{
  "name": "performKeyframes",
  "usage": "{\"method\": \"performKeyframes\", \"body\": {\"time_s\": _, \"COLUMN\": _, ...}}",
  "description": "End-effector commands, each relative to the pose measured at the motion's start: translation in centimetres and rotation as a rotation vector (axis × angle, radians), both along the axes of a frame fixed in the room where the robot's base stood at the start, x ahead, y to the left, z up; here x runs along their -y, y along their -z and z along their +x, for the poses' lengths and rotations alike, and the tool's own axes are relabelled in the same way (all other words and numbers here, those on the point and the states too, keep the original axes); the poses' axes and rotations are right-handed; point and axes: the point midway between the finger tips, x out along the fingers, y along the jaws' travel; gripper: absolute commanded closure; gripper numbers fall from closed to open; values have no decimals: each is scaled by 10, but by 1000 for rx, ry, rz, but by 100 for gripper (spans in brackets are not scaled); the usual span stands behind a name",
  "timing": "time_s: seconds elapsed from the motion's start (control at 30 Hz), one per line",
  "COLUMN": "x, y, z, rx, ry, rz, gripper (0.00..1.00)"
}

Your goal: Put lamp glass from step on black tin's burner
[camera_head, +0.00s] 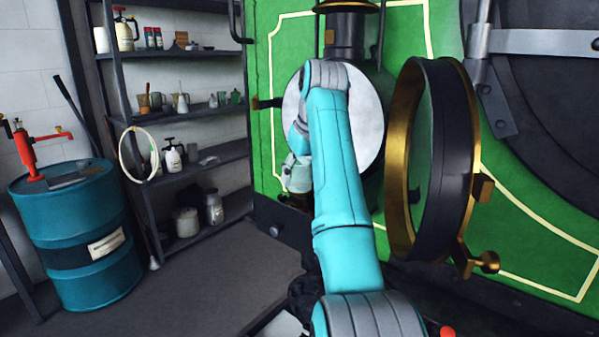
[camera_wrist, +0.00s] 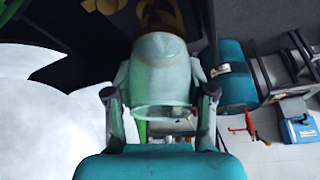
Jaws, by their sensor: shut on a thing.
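The lamp glass (camera_wrist: 160,75), a clear bulged chimney, is between the two dark fingers of my gripper (camera_wrist: 160,96) in the wrist view. My gripper is shut on it. One end of the glass meets or overlaps a brass-coloured burner (camera_wrist: 160,18) at the top of that view; I cannot tell whether it is seated. The black tin below the burner is hard to make out among dark surfaces. In the head view my arm hides most of this spot, in front of a round white reflector (camera_head: 368,120). The step does not show clearly.
A big brass-edged ring (camera_head: 435,160) stands open to the right of my arm. The green tram wall (camera_head: 280,80) is behind. Grey shelves (camera_head: 190,57) with jars and a blue drum (camera_head: 85,245) with a red pump (camera_head: 38,150) stand at left. The floor between is clear.

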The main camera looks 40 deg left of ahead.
Motion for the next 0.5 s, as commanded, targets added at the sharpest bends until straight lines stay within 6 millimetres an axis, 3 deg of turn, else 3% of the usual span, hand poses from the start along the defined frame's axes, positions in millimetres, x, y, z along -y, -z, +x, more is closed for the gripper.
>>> {"method": "performKeyframes", "body": {"time_s": 0.5, "x": 0, "y": 11, "z": 0, "rx": 0, "ry": 0, "rz": 1, "gripper": 81}}
